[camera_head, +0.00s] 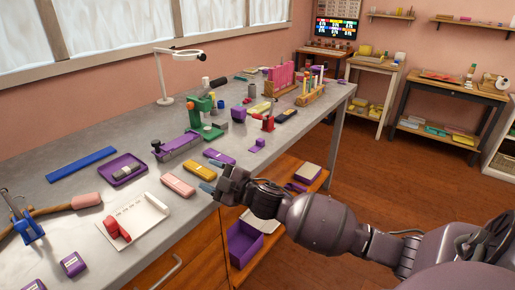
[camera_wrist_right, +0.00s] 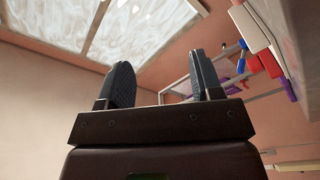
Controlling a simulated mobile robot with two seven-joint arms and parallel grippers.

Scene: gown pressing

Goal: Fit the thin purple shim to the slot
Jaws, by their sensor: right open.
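A thin flat purple piece (camera_head: 219,157), possibly the shim, lies on the grey bench behind a yellow block. A smaller purple piece (camera_head: 258,145) lies to its right; I cannot tell which is the shim. A long purple fixture (camera_head: 178,146) with dark end parts stands behind them; a slot cannot be made out. My left gripper is out of view.
A yellow block (camera_head: 199,171), a pink block (camera_head: 177,185), a white tray (camera_head: 150,208) and a purple tray (camera_head: 135,157) crowd the bench (camera_head: 75,198). A green press (camera_head: 200,115) stands behind. A purple bin (camera_head: 243,245) sits below the bench edge.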

